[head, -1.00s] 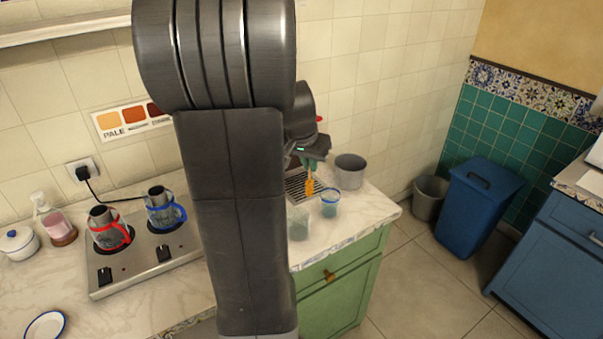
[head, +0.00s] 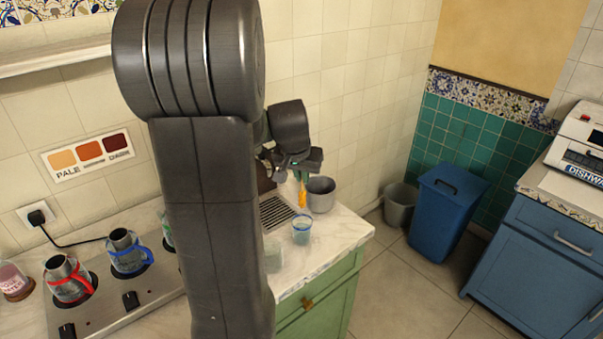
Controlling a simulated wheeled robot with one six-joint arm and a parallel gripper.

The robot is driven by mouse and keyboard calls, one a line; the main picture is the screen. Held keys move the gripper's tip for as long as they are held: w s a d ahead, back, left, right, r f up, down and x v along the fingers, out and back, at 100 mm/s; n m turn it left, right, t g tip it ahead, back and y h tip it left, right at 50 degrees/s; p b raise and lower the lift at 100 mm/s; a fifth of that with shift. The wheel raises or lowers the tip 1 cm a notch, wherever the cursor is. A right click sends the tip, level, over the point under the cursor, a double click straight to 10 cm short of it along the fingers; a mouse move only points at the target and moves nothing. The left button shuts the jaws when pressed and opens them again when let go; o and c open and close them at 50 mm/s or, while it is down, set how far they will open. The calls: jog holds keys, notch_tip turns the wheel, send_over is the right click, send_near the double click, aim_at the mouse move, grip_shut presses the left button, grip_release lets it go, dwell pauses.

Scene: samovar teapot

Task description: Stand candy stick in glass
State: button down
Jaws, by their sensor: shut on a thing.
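My gripper (head: 303,177) is shut on an orange candy stick (head: 302,196), which hangs upright below the fingers. A glass with a blue rim (head: 302,232) stands on the counter. In the picture, the stick is above this glass, with a gap between them; the distance in depth is hard to tell. A second, clear glass (head: 273,256) stands nearer, partly behind my arm.
A grey pot (head: 321,198) stands close behind the stick. A drain grate (head: 275,212) lies left of the glass. A stove with red-handled (head: 68,280) and blue-handled (head: 127,254) glass pots is left of my arm. The counter's right edge (head: 360,240) is near.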

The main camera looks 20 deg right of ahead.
aim_at(301, 200)
jog(key=shift+f+b, duration=3.8)
jog(key=shift+f, duration=1.05)
jog(key=c, duration=1.5)
grip_release()
jog(key=v, duration=1.3)
jog(key=shift+s+r, duration=0.2)
jog(key=shift+r, duration=0.15)
